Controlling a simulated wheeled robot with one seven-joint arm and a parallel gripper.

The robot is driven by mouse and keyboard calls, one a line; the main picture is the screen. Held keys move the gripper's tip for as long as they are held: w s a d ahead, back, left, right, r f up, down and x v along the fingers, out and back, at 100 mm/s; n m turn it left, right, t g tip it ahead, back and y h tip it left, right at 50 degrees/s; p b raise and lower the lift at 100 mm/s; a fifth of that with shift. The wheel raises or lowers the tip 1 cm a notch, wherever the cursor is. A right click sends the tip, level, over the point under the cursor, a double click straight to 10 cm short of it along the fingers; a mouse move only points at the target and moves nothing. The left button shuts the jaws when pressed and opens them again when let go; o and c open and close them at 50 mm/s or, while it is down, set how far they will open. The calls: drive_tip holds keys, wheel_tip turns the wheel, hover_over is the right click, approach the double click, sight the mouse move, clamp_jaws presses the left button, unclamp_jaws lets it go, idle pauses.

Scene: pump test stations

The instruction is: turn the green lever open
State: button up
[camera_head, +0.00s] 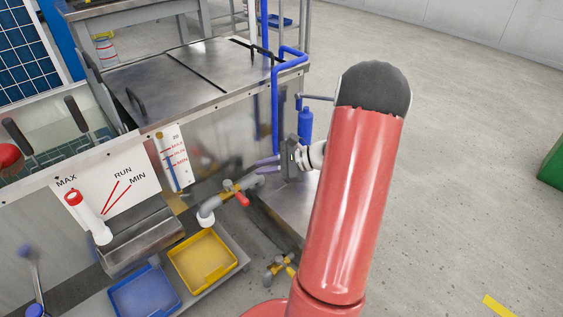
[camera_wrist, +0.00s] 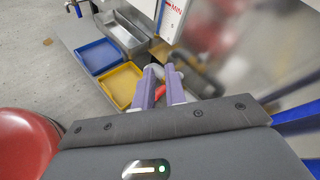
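I see no green lever in either view. A grey pipe valve with a yellow body and a red lever (camera_head: 242,198) sits low on the front of the steel tank. The red lever (camera_wrist: 160,92) also shows in the wrist view, behind and between my fingertips. My gripper (camera_head: 262,165) has two purple fingers that point left, just above and right of this valve. In the wrist view the fingers of my gripper (camera_wrist: 159,82) stand apart with nothing visibly held. A second valve with yellow parts (camera_head: 281,266) is lower, near the floor; its lever cannot be made out.
A yellow tray (camera_head: 202,260) and a blue tray (camera_head: 145,293) lie below the tank. A blue pipe (camera_head: 275,110) runs down the tank's right corner, near a blue bottle (camera_head: 305,124). A green box (camera_head: 552,160) stands at the far right. The floor right is mostly clear.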

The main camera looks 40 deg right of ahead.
drive_tip(key=d+f+m+t, duration=0.1)
drive_tip(key=m, duration=0.2)
drive_tip(key=d+f+m+t+b, duration=0.1)
drive_tip(key=m, duration=0.2)
drive_tip(key=d+f+m+t+h, duration=0.1)
drive_tip(key=m, duration=0.1)
drive_tip(key=shift+w+d+f+m, duration=0.1)
drive_tip(key=shift+w+d+m, duration=0.2)
drive_tip(key=shift+w+m, duration=0.1)
clamp_jaws()
drive_tip(key=s+d+f+m+t+h+b, duration=0.15)
drive_tip(key=d+f+m+h, duration=0.45)
drive_tip(key=m, duration=0.7)
drive_tip(key=s+d+f+m+t+h+b, duration=0.1)
drive_tip(key=d+f+m+t+h+b, duration=0.2)
drive_tip(key=d+m, duration=0.7)
drive_tip(key=w+d+f+m+h, duration=0.1)
drive_tip(key=w+d+m, duration=0.1)
drive_tip(key=w, duration=0.8)
drive_tip(key=shift+w+m, duration=0.15)
drive_tip(key=shift+m, duration=0.45)
drive_tip(key=shift+d+n+y, duration=0.25)
drive_tip(key=shift+n+y, duration=0.05)
drive_tip(key=shift+y, duration=0.2)
